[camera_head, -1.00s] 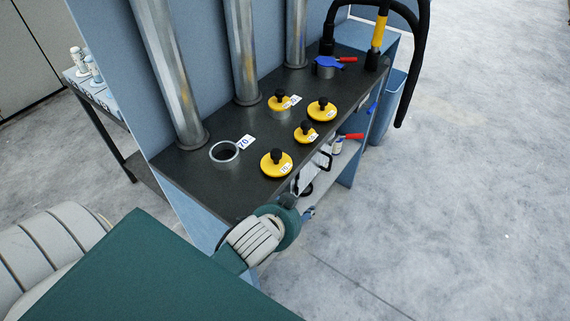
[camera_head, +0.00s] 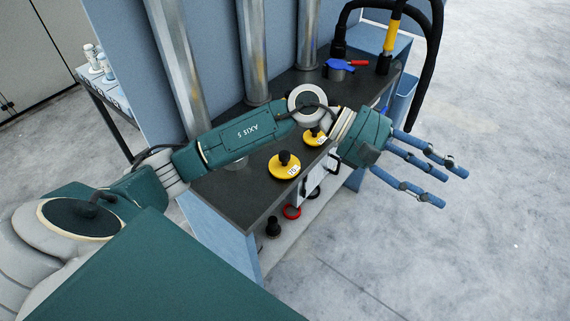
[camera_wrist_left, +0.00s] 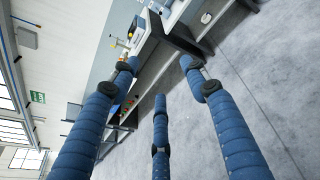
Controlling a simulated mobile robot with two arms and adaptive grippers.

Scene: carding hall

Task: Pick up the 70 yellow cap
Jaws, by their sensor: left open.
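A yellow cap (camera_head: 284,165) with a black knob and a small white label lies on the dark bench top (camera_head: 235,198). A second yellow cap (camera_head: 314,138) lies behind it, partly covered by my left arm. I cannot read for sure which label says 70. The open pipe stub beside the 70 tag, seen a second ago, is now mostly hidden by the arm. My left gripper (camera_head: 448,186) is open and empty, its blue fingers spread past the bench's front edge, right of the caps. The fingers also show apart in the left wrist view (camera_wrist_left: 160,90). My right gripper is not seen.
Tall metal pipes (camera_head: 253,60) rise along the bench's back. A blue clamp with a red handle (camera_head: 342,68) and a black hose (camera_head: 436,60) are at the far end. A red ring (camera_head: 291,212) is on the lower shelf. Floor at right is clear.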

